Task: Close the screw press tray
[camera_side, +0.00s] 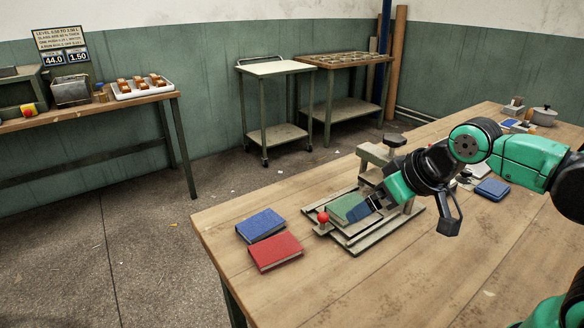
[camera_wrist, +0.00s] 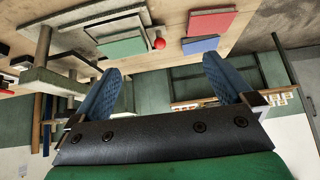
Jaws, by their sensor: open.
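The screw press (camera_side: 379,153) stands on the wooden bench, partly hidden behind my gripper. Its tray (camera_side: 350,238) extends from the press toward the left front, with a green book (camera_side: 345,208) lying on it. A red knob (camera_side: 322,217) is at the tray's outer end. In the wrist view, the green book (camera_wrist: 124,47) and the red knob (camera_wrist: 158,43) show beyond the fingers, with part of the press (camera_wrist: 50,80) at left. My gripper (camera_side: 405,214) is open above the tray's press side; its blue-padded finger overlaps the green book in the side view. Contact cannot be told.
A blue book (camera_side: 261,225) and a red book (camera_side: 275,251) lie left of the tray near the bench edge. Another blue book (camera_side: 492,189) and a pot (camera_side: 543,116) are at the right. The front middle of the bench is clear.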

